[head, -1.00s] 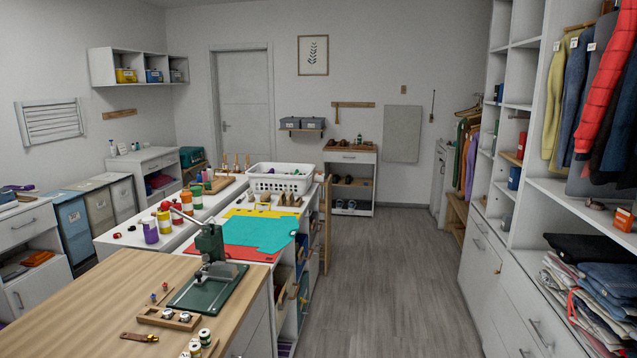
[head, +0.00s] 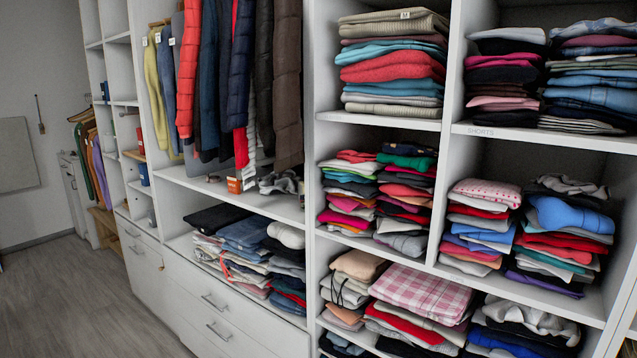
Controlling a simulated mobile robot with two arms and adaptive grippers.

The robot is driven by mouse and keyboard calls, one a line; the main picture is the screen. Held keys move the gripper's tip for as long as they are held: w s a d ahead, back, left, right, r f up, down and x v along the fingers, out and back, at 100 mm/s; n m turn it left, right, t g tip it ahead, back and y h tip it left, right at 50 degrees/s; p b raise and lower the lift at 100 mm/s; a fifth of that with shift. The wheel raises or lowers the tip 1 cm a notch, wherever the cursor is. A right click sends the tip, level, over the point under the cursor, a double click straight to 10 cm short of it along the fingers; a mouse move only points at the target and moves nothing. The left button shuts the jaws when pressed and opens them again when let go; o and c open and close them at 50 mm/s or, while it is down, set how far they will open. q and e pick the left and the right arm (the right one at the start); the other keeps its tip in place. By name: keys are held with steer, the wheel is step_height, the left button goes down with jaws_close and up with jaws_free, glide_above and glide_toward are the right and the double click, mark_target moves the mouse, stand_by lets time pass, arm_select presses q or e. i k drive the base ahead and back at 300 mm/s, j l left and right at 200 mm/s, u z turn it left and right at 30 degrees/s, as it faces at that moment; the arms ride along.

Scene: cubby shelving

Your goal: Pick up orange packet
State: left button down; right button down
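A small orange packet (head: 235,185) with a pale patch stands on the white shelf under the hanging jackets, left of centre in the head view. It may be the orange packet; its label is too small to read. A small dark reddish item lies just left of it, and a crumpled grey and white cloth (head: 280,183) lies to its right. Neither of my grippers is in view.
White cubby shelving (head: 310,130) fills the middle and right, with folded clothes in several compartments. Jackets (head: 240,70) hang just above the packet's shelf. Folded jeans (head: 245,232) lie in the compartment below. Grey floor (head: 80,300) is clear at the lower left.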

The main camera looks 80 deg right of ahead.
mark_target(234, 184)
steer(key=z, duration=2.05)
steer(key=i+j+z, duration=0.1)
